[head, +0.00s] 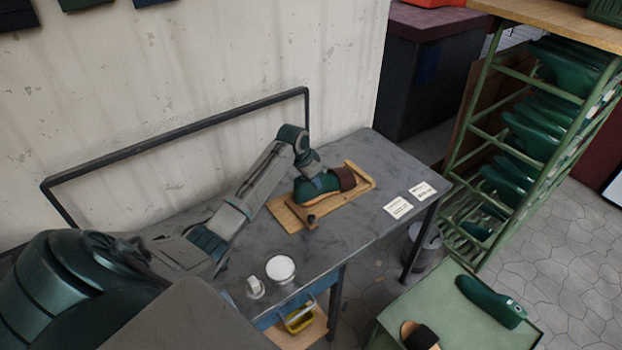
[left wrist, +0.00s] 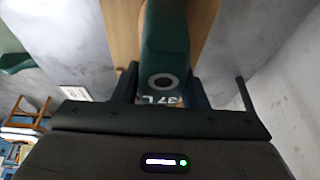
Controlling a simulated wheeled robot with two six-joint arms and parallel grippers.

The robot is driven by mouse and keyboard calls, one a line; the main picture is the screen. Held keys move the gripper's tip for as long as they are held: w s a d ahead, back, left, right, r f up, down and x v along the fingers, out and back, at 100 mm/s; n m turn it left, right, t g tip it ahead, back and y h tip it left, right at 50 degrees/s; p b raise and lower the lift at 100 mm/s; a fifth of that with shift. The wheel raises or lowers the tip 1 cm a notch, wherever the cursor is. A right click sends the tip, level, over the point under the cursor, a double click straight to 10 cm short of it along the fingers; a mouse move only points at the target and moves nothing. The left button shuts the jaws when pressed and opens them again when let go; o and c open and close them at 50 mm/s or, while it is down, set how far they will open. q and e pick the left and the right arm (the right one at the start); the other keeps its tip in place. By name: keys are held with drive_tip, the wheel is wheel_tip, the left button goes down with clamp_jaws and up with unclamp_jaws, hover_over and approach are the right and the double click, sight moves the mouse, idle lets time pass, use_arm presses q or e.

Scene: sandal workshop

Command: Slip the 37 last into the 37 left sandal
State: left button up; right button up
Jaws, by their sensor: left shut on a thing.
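The green last (head: 313,189) lies over the wooden board on the table, and its right end meets the brown strap (head: 343,178) of a sandal there. The strap hides that end, so how deep it sits is unclear. In the left wrist view the last (left wrist: 165,48) shows a dark-ringed hole and a partly hidden "37L" marking. My left gripper (left wrist: 162,88) is shut on the heel end of the last, one finger on each side. In the head view my left gripper (head: 312,170) is small and partly merges with the last. My right gripper is not in view.
The wooden board (head: 284,215) lies on the grey table (head: 350,235). Two white cards (head: 398,207) lie right of it, and a white bowl (head: 280,268) stands at the front. A green cart (head: 455,300) holds another last (head: 490,303) and sandal (head: 418,335). A rack (head: 500,165) holds several lasts.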

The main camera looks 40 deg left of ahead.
use_arm(q)
drive_tip(key=shift+w+d+b, duration=0.15)
drive_tip(key=shift+w+b, duration=0.05)
drive_tip(key=shift+w, duration=0.4)
drive_tip(key=shift+w+d+b, duration=0.15)
drive_tip(key=shift+w, duration=0.45)
drive_tip(key=o, duration=1.1)
drive_tip(key=shift+s, duration=0.1)
